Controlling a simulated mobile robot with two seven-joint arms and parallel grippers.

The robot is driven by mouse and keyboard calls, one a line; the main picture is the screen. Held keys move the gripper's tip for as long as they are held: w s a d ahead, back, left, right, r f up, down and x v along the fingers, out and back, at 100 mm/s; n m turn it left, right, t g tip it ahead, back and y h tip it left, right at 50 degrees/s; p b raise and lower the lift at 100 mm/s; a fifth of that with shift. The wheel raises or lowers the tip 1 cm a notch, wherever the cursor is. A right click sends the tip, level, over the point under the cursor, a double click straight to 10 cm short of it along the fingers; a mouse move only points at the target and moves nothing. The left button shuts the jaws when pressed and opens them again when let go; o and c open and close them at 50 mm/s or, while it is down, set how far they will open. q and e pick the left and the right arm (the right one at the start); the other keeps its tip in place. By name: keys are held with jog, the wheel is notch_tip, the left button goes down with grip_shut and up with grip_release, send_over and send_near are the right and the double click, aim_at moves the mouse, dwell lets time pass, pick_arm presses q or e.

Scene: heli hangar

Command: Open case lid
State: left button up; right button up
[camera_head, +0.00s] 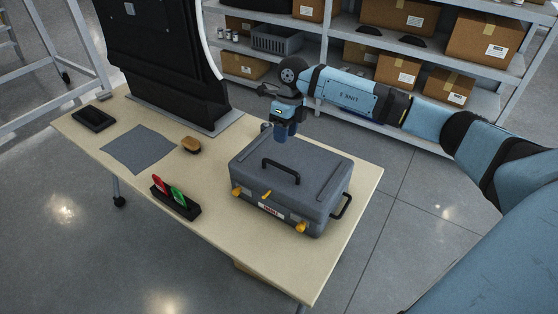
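A grey case (285,190) stands on the pale wooden table (218,224), with its lid down. It has a dark handle on the lid, a dark handle on its right side and yellow-orange latches on its front. My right gripper (285,134) is over the back left part of the lid, pointing down. Its fingers are small and dark here, and I cannot tell whether they are open or shut, or whether they touch the lid. My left gripper is not in view.
A grey cloth (138,149), a brown brush-like block (191,145), a black tray (94,119) and a black holder (176,202) with red and green items lie on the table's left. A tall black panel (165,60) stands at the back. Shelves with cardboard boxes (485,38) stand behind.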

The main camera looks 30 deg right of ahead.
send_over(281, 161)
jog(key=s+a, duration=0.3)
jog(key=s, duration=0.2)
jog(key=f, duration=0.9)
jog(key=shift+w+a+f+p, duration=0.1)
jog(key=shift+w+f+p, duration=0.1)
jog(key=shift+f+p, duration=0.2)
jog(key=shift+c, duration=0.2)
grip_shut()
